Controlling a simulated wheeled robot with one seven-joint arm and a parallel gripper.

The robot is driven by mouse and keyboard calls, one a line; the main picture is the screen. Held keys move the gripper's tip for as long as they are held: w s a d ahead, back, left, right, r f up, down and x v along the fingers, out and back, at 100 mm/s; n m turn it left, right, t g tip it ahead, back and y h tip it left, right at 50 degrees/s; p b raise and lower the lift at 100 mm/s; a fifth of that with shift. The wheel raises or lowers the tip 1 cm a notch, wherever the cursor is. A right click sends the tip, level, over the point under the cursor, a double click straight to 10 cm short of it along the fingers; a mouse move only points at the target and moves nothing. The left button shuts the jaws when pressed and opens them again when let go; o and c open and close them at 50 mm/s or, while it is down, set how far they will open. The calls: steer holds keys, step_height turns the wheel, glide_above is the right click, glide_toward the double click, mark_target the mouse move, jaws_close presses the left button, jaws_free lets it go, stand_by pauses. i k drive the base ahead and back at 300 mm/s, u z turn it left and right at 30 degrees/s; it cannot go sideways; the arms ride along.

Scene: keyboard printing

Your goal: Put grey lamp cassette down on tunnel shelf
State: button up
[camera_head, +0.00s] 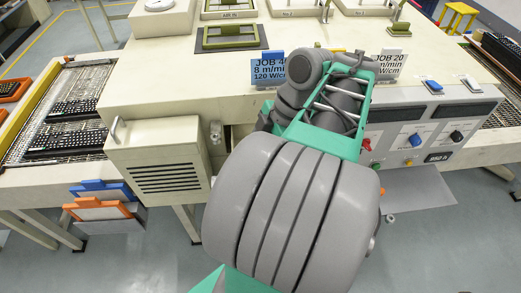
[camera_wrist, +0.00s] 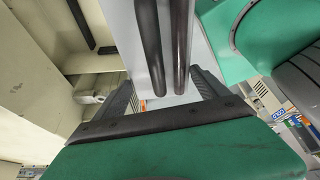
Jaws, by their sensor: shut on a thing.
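In the wrist view my gripper (camera_wrist: 163,82) has its two dark fingers on either side of a light grey piece with two dark rods, which I take for the grey lamp cassette (camera_wrist: 165,50). The cassette runs up out of the picture, so its far end is out of view. In the head view my arm hides the gripper and the cassette. The beige tunnel machine (camera_head: 160,70) stands in front of me. I cannot clearly make out the tunnel shelf; a beige recess (camera_wrist: 85,40) shows at the upper left of the wrist view.
A louvred beige box (camera_head: 160,165) juts from the machine front, left of my arm. A control panel (camera_head: 425,130) with knobs is on the right. Blue and orange folders (camera_head: 100,205) hang below left. Conveyors with keyboards (camera_head: 65,130) lie at the left.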

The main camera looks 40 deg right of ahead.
mark_target(424, 195)
steer(key=k, duration=1)
